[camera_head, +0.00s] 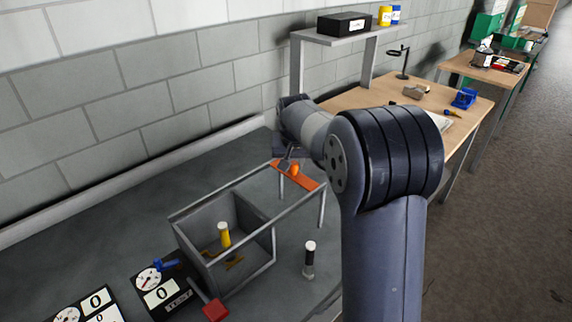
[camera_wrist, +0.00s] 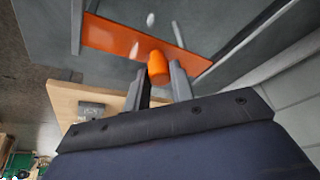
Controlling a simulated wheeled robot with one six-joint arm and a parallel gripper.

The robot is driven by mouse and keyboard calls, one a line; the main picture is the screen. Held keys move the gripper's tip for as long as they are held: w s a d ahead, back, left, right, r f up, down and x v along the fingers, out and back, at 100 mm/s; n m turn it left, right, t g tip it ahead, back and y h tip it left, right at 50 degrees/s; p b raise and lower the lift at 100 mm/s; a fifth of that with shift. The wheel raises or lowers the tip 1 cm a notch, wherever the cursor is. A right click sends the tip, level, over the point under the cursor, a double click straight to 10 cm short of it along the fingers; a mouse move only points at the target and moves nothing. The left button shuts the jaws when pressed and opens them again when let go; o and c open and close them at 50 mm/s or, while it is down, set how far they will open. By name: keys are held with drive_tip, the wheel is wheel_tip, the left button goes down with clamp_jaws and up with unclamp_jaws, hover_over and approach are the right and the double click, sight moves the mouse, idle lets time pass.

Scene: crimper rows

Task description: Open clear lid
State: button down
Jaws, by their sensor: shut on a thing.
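The strip looks like the clear lid's edge; the clear pane itself is hard to make out. My gripper (camera_head: 290,163) is shut on the knob, its fingers (camera_wrist: 163,78) at either side of it.
A black-and-white cylinder (camera_head: 309,262) stands right of the box. A gauge panel (camera_head: 162,290) with a red block (camera_head: 215,310) sits at its left front. A wooden table (camera_head: 477,107) with tools and a shelf (camera_head: 345,37) are behind. A block wall runs along the left.

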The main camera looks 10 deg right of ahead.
drive_tip(key=c, duration=1.2)
unclamp_jaws()
drive_tip(key=shift+r, duration=0.1)
drive_tip(key=b+v, duration=0.1)
drive_tip(key=v, duration=0.9)
drive_tip(key=shift+s+r, duration=0.2)
drive_tip(key=shift+r, duration=0.15)
